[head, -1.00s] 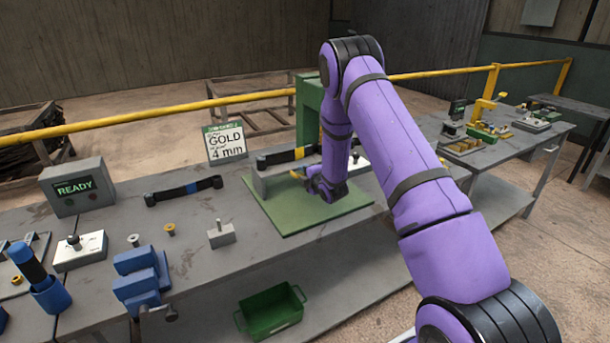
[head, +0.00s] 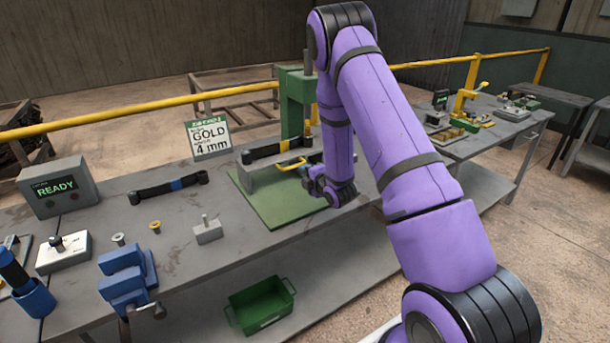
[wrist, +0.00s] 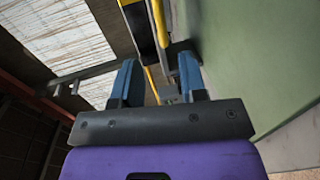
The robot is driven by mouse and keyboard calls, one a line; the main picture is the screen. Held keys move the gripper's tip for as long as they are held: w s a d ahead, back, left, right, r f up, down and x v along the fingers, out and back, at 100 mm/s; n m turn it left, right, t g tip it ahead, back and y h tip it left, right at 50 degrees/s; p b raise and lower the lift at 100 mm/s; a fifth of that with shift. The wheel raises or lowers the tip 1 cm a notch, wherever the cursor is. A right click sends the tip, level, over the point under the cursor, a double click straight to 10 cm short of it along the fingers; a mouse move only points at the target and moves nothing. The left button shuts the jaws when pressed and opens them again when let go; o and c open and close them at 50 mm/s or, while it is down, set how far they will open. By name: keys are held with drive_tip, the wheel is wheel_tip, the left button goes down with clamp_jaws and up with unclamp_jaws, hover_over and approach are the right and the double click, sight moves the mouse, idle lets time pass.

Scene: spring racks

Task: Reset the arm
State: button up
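The green mat (head: 275,210) is below and left of the gripper.
A green bin (head: 260,306) sits below. A yellow rail (head: 120,118) runs behind.

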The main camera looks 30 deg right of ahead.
idle(0.3)
drive_tip(key=s+a+r+m+g+h, duration=0.1)
drive_tip(key=s+a+r+m+g, duration=0.15)
drive_tip(key=r, duration=0.55)
drive_tip(key=s+a+r+m+g, duration=0.1)
drive_tip(key=s+r+m, duration=0.3)
drive_tip(key=r, duration=0.4)
drive_tip(key=s+a+r+m+g+h, duration=0.1)
drive_tip(key=s+a+r+m, duration=0.15)
drive_tip(key=r, duration=0.55)
drive_tip(key=s+a+r+m+g, duration=0.2)
drive_tip(key=s+r+m, duration=0.1)
drive_tip(key=s, duration=0.7)
drive_tip(key=s+a+r+m+g+y, duration=0.1)
drive_tip(key=s+a+r+m+g, duration=0.1)
drive_tip(key=s, duration=0.9)
drive_tip(key=s+a+r+m+g, duration=0.2)
drive_tip(key=s+a+r+m, duration=0.1)
drive_tip(key=s, duration=0.8)
drive_tip(key=shift+s+a+r+m, duration=0.2)
drive_tip(key=shift+a+r+m, duration=0.2)
drive_tip(key=shift+r+m, duration=0.3)
